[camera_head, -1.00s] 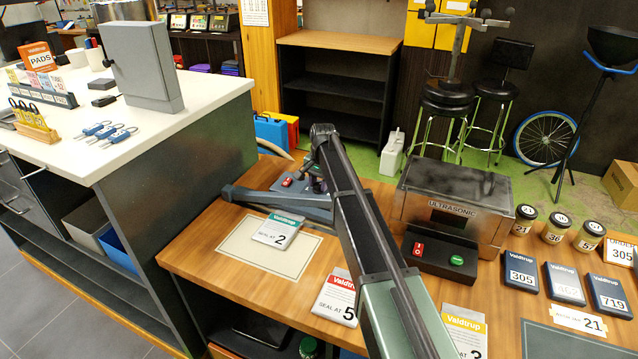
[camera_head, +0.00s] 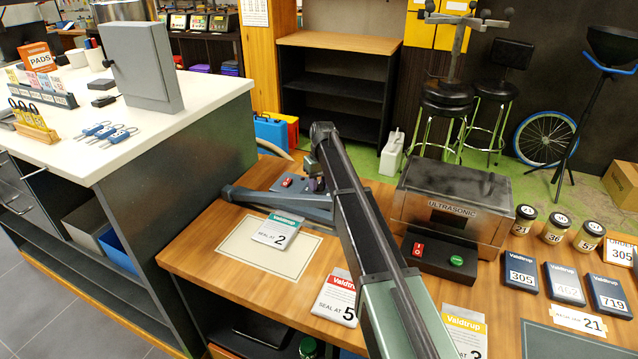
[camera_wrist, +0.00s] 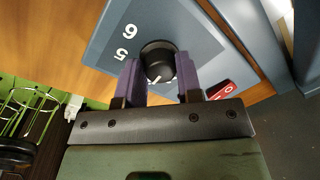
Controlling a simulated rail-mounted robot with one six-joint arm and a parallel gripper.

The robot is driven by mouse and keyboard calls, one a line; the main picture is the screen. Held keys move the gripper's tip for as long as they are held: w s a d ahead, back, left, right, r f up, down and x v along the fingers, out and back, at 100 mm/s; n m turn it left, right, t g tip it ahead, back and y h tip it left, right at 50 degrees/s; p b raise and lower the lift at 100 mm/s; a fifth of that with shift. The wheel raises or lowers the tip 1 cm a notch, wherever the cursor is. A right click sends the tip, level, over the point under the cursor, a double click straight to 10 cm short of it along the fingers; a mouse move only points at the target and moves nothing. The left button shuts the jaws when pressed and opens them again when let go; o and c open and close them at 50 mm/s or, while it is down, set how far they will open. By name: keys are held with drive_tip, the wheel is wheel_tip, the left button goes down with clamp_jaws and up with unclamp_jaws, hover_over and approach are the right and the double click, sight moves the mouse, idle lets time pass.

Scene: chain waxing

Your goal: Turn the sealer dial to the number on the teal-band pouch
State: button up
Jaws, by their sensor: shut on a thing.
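The teal-band pouch (camera_head: 278,231) lies on the pale mat on the bench and reads "SEAL AT 2". The blue-grey sealer (camera_head: 275,200) stands behind it, partly hidden by my arm. In the wrist view, the sealer's black dial (camera_wrist: 155,52) sits between the fingers of my gripper (camera_wrist: 159,75), which is shut on it. The dial's white pointer mark faces down toward my gripper's palm. The numbers 5 and 6 show left of the dial; the other numbers are hidden. In the head view, my arm mostly hides the gripper and dial.
A red switch (camera_wrist: 221,90) lies right of the dial on the sealer's panel. A red-band pouch (camera_head: 337,299) reading 5 and a yellow-band pouch (camera_head: 464,330) lie on the bench near my arm. The ultrasonic cleaner (camera_head: 452,205) stands to the right.

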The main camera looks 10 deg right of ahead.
sight(319, 183)
drive_tip(key=n, duration=0.5)
drive_tip(key=shift+n, duration=0.3)
drive_tip(key=n, duration=0.5)
drive_tip(key=shift+g+h, duration=0.3)
drive_tip(key=o, duration=0.9)
drive_tip(key=shift+o, duration=0.2)
drive_tip(key=shift+w, duration=0.1)
wheel_tip(319, 183, up, 11)
drive_tip(key=p, duration=1)
drive_tip(key=shift+w+f+p, duration=0.15)
drive_tip(key=shift+w+p, duration=0.2)
drive_tip(key=shift+p, duration=0.05)
